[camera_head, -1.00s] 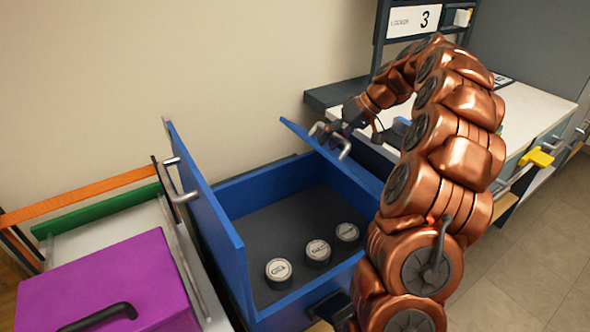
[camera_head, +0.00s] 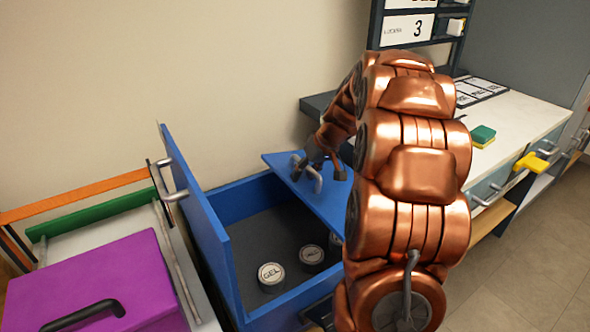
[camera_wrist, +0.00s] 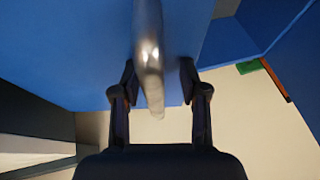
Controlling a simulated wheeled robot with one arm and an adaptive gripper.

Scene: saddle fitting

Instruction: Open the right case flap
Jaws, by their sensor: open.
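The blue case (camera_head: 252,195) has its left flap (camera_head: 195,200) standing steeply up. Its right flap (camera_head: 290,172) is partly raised, slanting over the right part of the opening, with its outer face and metal handle (camera_head: 318,182) in view. My gripper (camera_head: 308,168) is at this handle. In the wrist view, the handle (camera_wrist: 148,60) runs between the two spread fingers of my gripper (camera_wrist: 158,72), with gaps on both sides. The right flap (camera_wrist: 70,45) fills the upper left there. My arm hides the case's right side.
Inside the case are round jars, one marked GEL (camera_head: 271,273) and another (camera_head: 312,255) beside it; a third is mostly hidden. A purple case (camera_head: 95,285) stands left. A white counter (camera_head: 515,120) with a green-yellow sponge (camera_head: 483,135) is right.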

